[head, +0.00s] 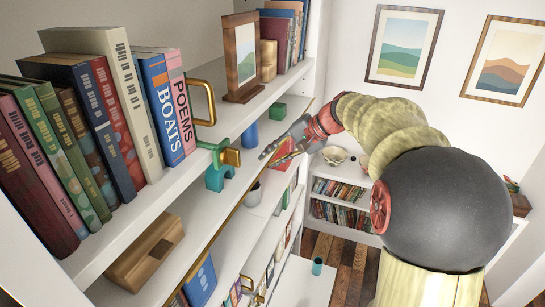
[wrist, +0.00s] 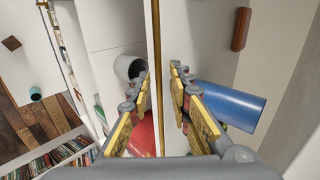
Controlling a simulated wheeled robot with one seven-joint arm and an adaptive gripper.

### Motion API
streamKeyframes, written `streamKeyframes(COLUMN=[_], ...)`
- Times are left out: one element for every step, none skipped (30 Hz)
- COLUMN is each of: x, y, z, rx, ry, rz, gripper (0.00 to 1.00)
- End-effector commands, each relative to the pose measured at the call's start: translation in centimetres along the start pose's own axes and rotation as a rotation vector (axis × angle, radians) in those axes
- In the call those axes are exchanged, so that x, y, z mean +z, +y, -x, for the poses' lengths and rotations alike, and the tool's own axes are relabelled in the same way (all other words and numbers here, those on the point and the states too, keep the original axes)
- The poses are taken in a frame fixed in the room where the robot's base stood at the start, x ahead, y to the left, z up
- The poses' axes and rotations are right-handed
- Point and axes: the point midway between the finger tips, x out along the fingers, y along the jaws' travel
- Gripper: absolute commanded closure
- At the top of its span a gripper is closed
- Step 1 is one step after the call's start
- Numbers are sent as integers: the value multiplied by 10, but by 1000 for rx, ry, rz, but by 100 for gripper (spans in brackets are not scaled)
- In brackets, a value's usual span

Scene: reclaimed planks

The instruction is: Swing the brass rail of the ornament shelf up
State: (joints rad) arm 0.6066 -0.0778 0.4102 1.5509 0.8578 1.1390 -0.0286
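The brass rail (head: 236,205) is a thin gold bar along the front edge of the ornament shelf (head: 208,210), the second shelf down in the head view. In the wrist view the rail (wrist: 157,60) runs upright through the middle of the picture. My gripper (wrist: 159,78) is open, with one finger on each side of the rail and space between; I cannot tell the depth between them. In the head view my gripper (head: 268,158) reaches in from the right near the shelf's front edge. Part of the rail's far stretch is hidden behind it.
On the ornament shelf stand a teal figure (head: 215,177), a blue cylinder (head: 250,134), a green block (head: 278,112) and a wooden box (head: 145,250). Books (head: 120,90) and a picture frame (head: 242,60) fill the shelf above. A grey cup (head: 253,194) stands below.

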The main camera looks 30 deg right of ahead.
Motion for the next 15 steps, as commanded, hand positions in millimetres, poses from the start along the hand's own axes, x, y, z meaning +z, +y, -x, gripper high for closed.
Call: streamKeyframes(x=[0,0,0,0,0,0,0,0,-1,-1,-1,-1,-1,-2,-2], y=[0,0,0,0,0,0,0,0,0,0,1,0,0,0,1], z=[0,0,0,0,1,3,5,8,12,17,22,30,36,42,50], rx=[0,0,1,1,1,0,0,0,0,0,0,0,0,0,0], ry=[-1,-1,-1,-1,-1,0,0,1,2,2,2,4,3,4,4], rz=[0,0,0,0,0,0,0,0,0,0,-1,0,0,-1,-1], gripper=[80,80,80,80,80,80,80,80,80,80,80,80,80,80,80])
